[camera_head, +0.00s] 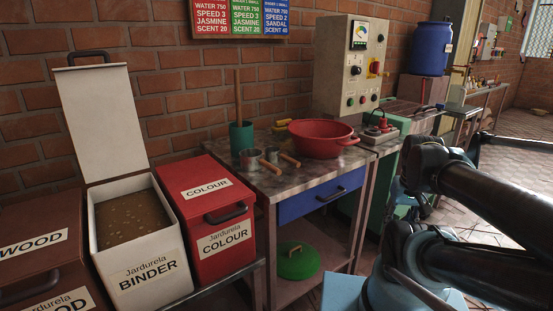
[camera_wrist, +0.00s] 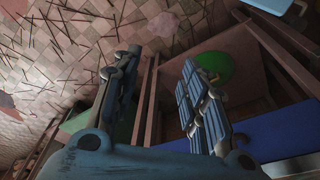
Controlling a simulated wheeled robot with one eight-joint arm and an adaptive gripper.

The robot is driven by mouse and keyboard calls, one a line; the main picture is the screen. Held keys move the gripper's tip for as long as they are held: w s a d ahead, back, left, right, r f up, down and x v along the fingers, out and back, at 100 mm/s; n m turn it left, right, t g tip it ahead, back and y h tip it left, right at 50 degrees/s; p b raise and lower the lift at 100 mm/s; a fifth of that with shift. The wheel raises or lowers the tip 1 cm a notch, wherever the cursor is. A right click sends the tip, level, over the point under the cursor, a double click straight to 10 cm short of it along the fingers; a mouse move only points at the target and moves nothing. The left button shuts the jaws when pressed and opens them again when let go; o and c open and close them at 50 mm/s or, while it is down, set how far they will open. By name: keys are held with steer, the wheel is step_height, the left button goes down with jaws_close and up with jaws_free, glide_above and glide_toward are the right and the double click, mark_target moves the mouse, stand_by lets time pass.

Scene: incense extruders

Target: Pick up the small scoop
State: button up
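Two metal scoops with wooden handles lie on the worktable (camera_head: 325,184) in the head view. The smaller scoop (camera_head: 273,153) is just right of the larger scoop (camera_head: 249,158), and its handle points toward the front right. My gripper (camera_wrist: 160,64) shows in the wrist view with its two blue fingers spread apart and nothing between them. Neither scoop is in the wrist view. My arm fills the right of the head view, well right of the scoops; I cannot make out the fingertips there.
A green cup (camera_head: 241,138) with a stick stands behind the scoops, and a red basin (camera_head: 322,139) is right of them. The red colour bin (camera_head: 207,195) and open binder bin (camera_head: 169,273) stand left. A blue drawer (camera_head: 318,194) is below the tabletop; a green lid (camera_head: 297,262) lies on the lower shelf.

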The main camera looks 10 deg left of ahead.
steer(key=w+a+r+n, duration=0.2)
steer(key=w+a+r, duration=0.3)
steer(key=w+r, duration=0.3)
step_height(320, 180, up, 16)
steer(key=n+g+y, duration=0.1)
steer(key=n+g, duration=0.3)
steer(key=n, duration=0.4)
glide_above(283, 156)
steer(key=w+d, duration=0.2)
steer(key=w, duration=0.2)
steer(key=f, duration=0.5)
steer(key=s+a+f, duration=0.1)
steer(key=f, duration=0.5)
steer(key=s+a+f, duration=0.1)
steer(key=f, duration=0.4)
steer(key=shift+s+a+f, duration=0.25)
steer(key=shift+f, duration=0.1)
jaws_close()
